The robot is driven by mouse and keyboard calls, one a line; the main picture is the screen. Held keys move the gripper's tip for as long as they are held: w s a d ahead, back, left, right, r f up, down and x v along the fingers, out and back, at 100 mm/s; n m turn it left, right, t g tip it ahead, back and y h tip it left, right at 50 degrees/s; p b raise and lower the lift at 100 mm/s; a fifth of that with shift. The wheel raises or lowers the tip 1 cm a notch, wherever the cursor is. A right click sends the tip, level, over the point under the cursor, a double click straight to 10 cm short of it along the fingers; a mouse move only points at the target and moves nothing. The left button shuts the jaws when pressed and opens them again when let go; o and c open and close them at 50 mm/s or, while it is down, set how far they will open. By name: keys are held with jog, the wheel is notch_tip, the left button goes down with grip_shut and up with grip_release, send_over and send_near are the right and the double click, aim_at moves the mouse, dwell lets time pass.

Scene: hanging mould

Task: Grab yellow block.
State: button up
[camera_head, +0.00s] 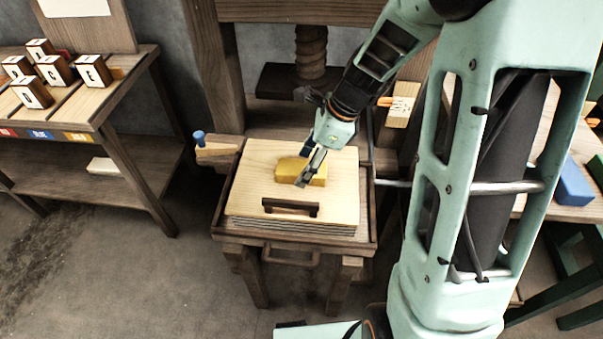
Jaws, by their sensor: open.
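The yellow block (289,167) lies on a pale wooden board (250,192) with a dark handle, on the stand in the middle of the head view. My gripper (306,179) is open and points down at the block from above. Its fingers cover part of the block's right half. I cannot tell whether the fingers touch the block or sit just above or in front of it.
A dark handle (290,207) rises from the board's front. Behind stands a press with a wooden screw (311,50). A table with several lettered blocks (90,71) is at left. A blue block (573,183) lies on the right-hand table.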

jog(key=shift+x, duration=0.85)
jog(key=shift+c, duration=0.4)
jog(key=c, duration=1.2)
jog(key=shift+c, duration=0.2)
jog(key=shift+r, duration=0.15)
